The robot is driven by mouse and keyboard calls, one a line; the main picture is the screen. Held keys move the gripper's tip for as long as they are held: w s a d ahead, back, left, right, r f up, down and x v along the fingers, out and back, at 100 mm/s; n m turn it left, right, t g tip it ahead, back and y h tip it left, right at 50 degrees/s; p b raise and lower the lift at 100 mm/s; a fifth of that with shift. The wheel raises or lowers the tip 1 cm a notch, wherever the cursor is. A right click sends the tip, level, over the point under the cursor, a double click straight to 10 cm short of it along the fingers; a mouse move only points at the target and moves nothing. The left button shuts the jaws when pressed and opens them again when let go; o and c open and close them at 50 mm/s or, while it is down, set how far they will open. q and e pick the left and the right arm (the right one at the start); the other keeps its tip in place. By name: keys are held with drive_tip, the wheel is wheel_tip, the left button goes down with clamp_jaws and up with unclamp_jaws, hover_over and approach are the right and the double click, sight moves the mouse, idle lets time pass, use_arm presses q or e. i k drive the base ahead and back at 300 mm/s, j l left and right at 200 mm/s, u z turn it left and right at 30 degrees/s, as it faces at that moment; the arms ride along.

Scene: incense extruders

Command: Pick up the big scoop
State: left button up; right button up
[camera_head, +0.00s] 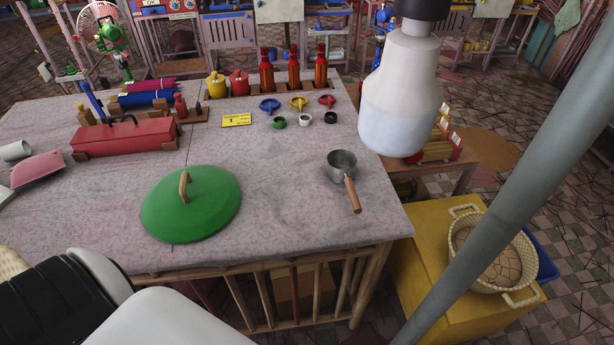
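The scoop (342,165) is a grey metal cup with a wooden handle (353,195). It lies on the right part of the grey stone-topped table (290,215), with its handle pointing toward the near edge. Nothing touches it. Neither of my grippers shows in this view. White and black parts at the lower left and a white part at the upper right look like links of my own arms.
A green domed lid (205,210) with a wooden handle lies left of the scoop. Small coloured funnels and rings (299,103) lie behind it. A red toolbox (125,134) stands at left. A basket (490,250) sits on a yellow box (425,265) at right.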

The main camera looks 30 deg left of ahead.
sight(342, 164)
drive_tip(key=l+u, duration=0.2)
drive_tip(key=u, duration=0.25)
drive_tip(key=k+l+u, duration=0.15)
drive_tip(key=u, duration=0.3)
